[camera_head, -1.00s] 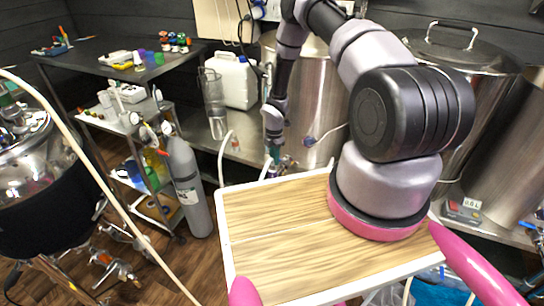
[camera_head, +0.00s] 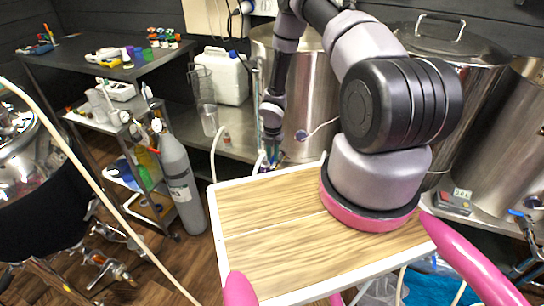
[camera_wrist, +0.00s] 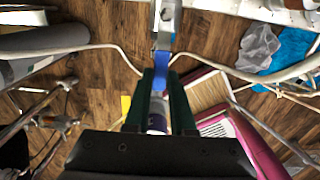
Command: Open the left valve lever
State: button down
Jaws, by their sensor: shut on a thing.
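The left valve lever (camera_wrist: 163,62) is a blue handle on a metal valve (camera_wrist: 165,25), seen at the upper middle of the wrist view. My gripper (camera_wrist: 161,80) has its dark green fingers closed on the blue lever, hiding part of it. In the head view my gripper (camera_head: 271,150) points down in front of the left steel kettle (camera_head: 310,110), beyond the wooden top of my body. The lever is too small and hidden to make out there.
Pale hoses (camera_wrist: 90,48) run on both sides of the valve in the wrist view. A grey gas cylinder (camera_head: 180,185) stands left of the bench. A white jug (camera_head: 226,78) is left of the kettle. Another blue-handled valve (camera_head: 521,213) is at the far right.

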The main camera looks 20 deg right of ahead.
jog(key=shift+d, duration=0.1)
jog(key=c, duration=0.8)
grip_release()
jog(key=shift+o, duration=0.2)
notch_tip(320, 180, up, 11)
jog(key=shift+f, duration=0.1)
